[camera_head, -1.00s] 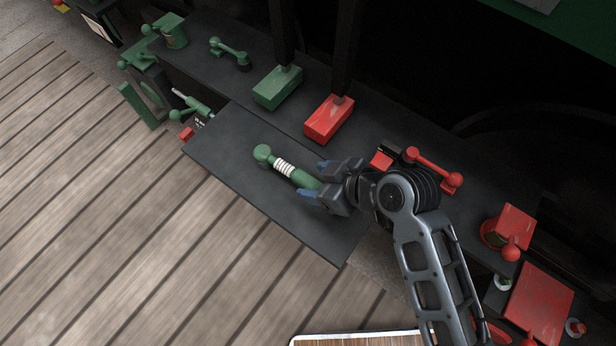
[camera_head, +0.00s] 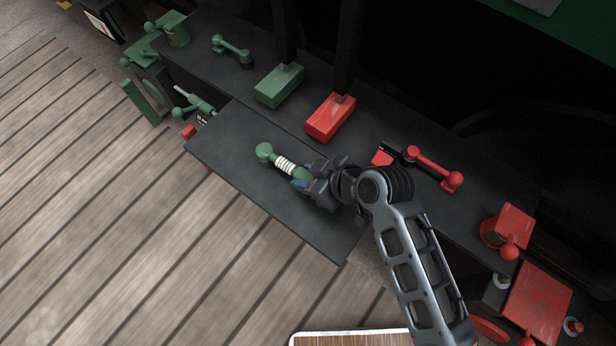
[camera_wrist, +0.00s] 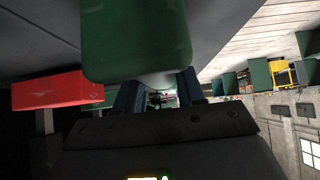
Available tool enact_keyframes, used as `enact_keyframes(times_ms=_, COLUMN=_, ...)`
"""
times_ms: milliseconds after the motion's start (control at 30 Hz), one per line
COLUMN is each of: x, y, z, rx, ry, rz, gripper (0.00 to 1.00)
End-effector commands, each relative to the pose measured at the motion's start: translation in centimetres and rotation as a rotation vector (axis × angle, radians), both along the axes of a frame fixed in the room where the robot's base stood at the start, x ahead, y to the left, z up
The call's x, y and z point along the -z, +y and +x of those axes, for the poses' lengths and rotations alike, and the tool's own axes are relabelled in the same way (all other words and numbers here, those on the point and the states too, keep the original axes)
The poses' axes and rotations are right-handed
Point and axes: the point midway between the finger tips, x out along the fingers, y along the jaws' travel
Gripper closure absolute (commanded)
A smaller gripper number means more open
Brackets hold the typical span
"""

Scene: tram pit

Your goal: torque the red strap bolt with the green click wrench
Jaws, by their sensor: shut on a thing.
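The green click wrench (camera_head: 264,151) lies on a dark flat plate, with a round green knob at its far left end and a white banded section. My gripper (camera_head: 303,181) is shut on the wrench's green grip, to the right of the bands. The gripper hides the wrench's near end. In the wrist view the green grip (camera_wrist: 137,45) fills the top middle, between my dark blue fingers (camera_wrist: 160,92). A red bar with two round ends (camera_head: 433,167) lies to the right on the rear dark ledge. I cannot tell which red part is the strap bolt.
A green bar (camera_head: 232,47) is at back left. A red box with a knob (camera_head: 507,228) is at right. The dark plate (camera_head: 230,165) is otherwise clear.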

Motion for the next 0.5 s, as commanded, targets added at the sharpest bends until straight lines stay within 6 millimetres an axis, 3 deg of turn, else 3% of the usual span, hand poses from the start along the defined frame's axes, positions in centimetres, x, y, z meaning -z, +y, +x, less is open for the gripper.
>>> enact_keyframes(times_ms=300, x=0.0, y=-0.01, z=-0.02, rx=0.0, ry=0.0, rz=0.0, gripper=1.0)
enact_keyframes(times_ms=500, x=-0.07, y=0.02, z=0.02, rx=0.0, ry=-0.001, rz=0.001, gripper=1.0)
